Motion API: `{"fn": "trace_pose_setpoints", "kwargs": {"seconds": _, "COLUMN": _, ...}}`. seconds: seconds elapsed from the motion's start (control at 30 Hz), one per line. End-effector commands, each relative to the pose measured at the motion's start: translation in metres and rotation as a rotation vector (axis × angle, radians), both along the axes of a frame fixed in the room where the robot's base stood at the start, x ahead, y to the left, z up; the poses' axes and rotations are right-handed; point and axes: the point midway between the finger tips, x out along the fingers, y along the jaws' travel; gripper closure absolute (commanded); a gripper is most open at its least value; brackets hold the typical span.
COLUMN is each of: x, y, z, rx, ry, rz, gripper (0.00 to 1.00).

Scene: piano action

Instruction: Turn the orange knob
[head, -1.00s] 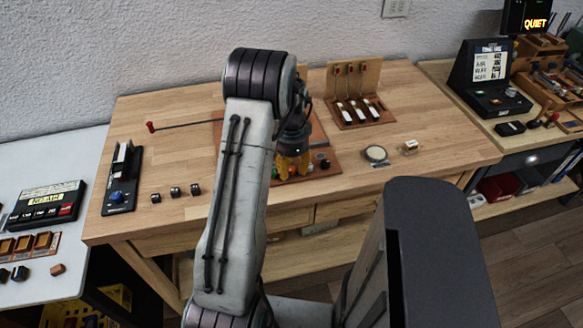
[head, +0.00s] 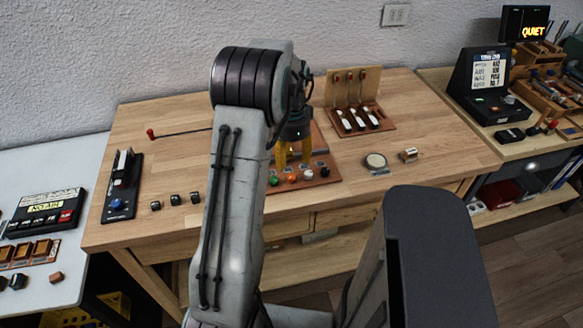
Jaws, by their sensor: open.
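A wooden panel (head: 331,178) on the workbench bears a row of small knobs along its front edge. The orange knob (head: 292,178) is in this row, between a green knob (head: 274,181) and a pale knob (head: 308,174). A dark knob (head: 325,172) sits at the right end. My gripper (head: 293,160) points down with its yellow fingers apart and empty. It appears just behind and above the orange knob, apart from it in the picture. My arm hides the left part of the panel.
A rack with white-ended hammers (head: 358,118) stands behind the panel. A round disc (head: 375,162) lies to the right. A black stand with a blue knob (head: 117,204) and several small dark blocks (head: 175,199) lie left. The bench's right front is clear.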

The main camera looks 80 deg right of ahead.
Motion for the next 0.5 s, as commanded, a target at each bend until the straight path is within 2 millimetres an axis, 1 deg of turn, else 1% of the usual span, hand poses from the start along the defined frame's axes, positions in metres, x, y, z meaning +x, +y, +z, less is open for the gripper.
{"fn": "trace_pose_setpoints", "kwargs": {"seconds": 0.03, "x": 0.0, "y": -0.001, "z": 0.009, "rx": -0.004, "ry": 0.0, "rz": 0.0, "gripper": 0.51}}
{"fn": "trace_pose_setpoints", "kwargs": {"seconds": 0.2, "x": 0.0, "y": 0.0, "z": 0.029, "rx": -0.002, "ry": 0.0, "rz": 0.0, "gripper": 0.51}}
{"fn": "trace_pose_setpoints", "kwargs": {"seconds": 0.33, "x": 0.0, "y": 0.0, "z": 0.038, "rx": -0.001, "ry": 0.0, "rz": 0.0, "gripper": 0.51}}
{"fn": "trace_pose_setpoints", "kwargs": {"seconds": 0.5, "x": 0.0, "y": 0.0, "z": 0.043, "rx": 0.0, "ry": 0.0, "rz": 0.0, "gripper": 0.51}}
